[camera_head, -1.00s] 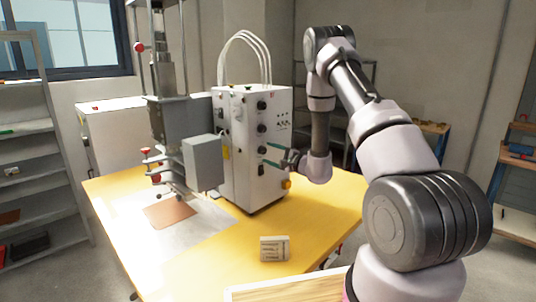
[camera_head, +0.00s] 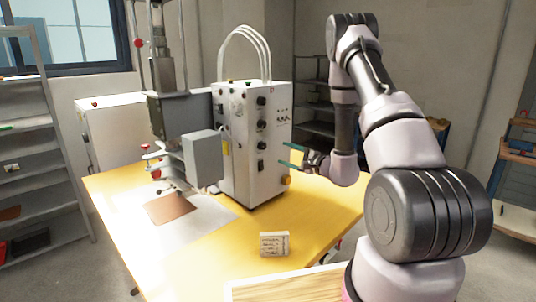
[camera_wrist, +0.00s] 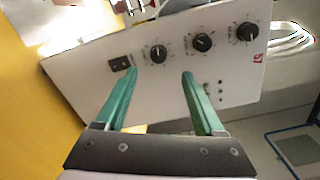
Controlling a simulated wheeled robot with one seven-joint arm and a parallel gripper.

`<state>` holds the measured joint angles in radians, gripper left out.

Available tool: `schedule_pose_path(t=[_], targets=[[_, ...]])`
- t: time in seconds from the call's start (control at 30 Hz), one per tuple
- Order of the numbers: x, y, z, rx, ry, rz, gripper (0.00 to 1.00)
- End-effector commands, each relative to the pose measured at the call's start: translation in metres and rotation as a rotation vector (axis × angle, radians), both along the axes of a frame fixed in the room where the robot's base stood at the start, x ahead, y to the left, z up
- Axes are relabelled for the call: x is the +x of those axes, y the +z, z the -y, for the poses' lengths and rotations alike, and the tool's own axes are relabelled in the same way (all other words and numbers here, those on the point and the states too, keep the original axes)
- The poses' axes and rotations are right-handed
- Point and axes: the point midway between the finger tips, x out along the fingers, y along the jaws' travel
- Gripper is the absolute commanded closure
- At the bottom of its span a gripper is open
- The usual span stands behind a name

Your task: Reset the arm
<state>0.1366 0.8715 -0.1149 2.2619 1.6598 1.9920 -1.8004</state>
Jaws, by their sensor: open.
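My gripper (camera_head: 288,156) has two green fingers and is beside the front panel of the white control box (camera_head: 257,150), to its right in the head view. In the wrist view my gripper (camera_wrist: 159,82) is open, with nothing between the fingers. Beyond the fingers, the wrist view shows the white control box (camera_wrist: 165,95) with a row of black knobs (camera_wrist: 202,42) and a black switch (camera_wrist: 119,63). I cannot tell how far the fingertips are from the panel, but they do not appear to press on anything.
A wooden board edge (camera_head: 290,289) is at the front. Shelves (camera_head: 30,150) stand at the left. The table's right side is clear.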

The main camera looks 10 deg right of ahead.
Motion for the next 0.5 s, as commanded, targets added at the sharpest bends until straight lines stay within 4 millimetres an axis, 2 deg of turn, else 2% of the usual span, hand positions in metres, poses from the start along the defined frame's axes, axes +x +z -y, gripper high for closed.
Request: schedule_pose_path(t=[0.17,0.3,0.5], targets=[[-0.016,0.055,-0.037,0.019,0.174,-0.001,0.30],[-0.048,0.104,-0.074,0.001,0.369,-0.030,0.30],[-0.108,0.156,-0.109,-0.104,0.606,-0.092,0.30]])
